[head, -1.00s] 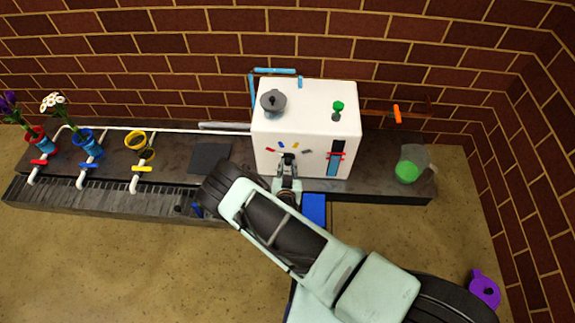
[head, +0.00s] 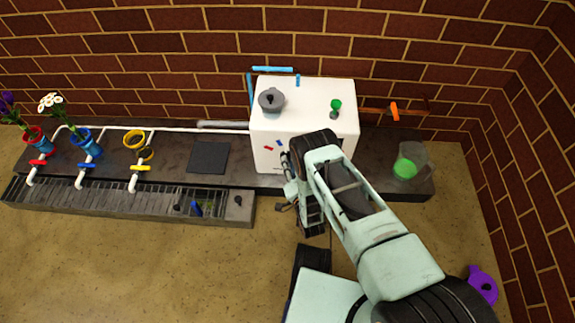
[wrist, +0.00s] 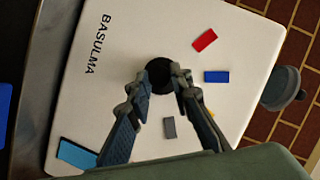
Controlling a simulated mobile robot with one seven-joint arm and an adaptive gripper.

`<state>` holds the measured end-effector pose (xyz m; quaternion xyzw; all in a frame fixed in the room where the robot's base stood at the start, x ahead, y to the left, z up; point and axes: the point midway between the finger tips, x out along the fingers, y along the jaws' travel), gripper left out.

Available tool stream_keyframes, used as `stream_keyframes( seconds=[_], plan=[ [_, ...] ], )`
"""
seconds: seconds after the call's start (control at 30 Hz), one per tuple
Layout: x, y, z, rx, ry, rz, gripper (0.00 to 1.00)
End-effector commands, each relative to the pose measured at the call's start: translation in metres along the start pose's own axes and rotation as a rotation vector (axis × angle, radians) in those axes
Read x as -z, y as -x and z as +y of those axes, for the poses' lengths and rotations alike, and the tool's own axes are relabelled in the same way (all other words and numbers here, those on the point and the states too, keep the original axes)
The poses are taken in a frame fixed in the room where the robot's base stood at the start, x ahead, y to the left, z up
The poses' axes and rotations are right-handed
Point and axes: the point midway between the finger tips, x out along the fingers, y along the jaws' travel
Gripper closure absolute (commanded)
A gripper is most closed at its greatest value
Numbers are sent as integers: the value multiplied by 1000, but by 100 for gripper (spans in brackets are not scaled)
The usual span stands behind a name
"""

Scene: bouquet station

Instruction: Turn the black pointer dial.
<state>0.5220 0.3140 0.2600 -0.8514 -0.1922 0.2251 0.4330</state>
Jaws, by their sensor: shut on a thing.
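The black pointer dial (wrist: 160,70) is on the face of the white machine (wrist: 105,85) in the wrist view. My gripper (wrist: 162,78) has its fingertips on either side of it and is shut on it. Red (wrist: 205,40), blue (wrist: 216,76) and grey (wrist: 170,127) marks lie around the dial; a yellow mark (wrist: 210,112) is partly hidden by a finger. In the head view my gripper (head: 287,165) is at the front face of the white machine (head: 302,125), and the dial cannot be made out clearly. Which way its pointer faces cannot be told.
A grey lidded knob (head: 271,100) and a green knob (head: 335,105) stand on the machine's top. A clear container with green contents (head: 405,169) is at right. A dark square pad (head: 209,158) and flower vases are at left. A purple object (head: 482,285) lies on the floor.

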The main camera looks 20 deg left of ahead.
Motion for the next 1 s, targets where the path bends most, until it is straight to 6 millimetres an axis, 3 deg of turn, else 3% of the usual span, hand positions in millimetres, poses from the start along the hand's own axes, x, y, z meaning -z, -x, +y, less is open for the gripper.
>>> stream_keyframes(
  seconds=[0.5,1.0],
  plan=[
    [1,-2,3,139,-328,4,100],
    [0,-2,2,169,-397,1,100]
  ],
)
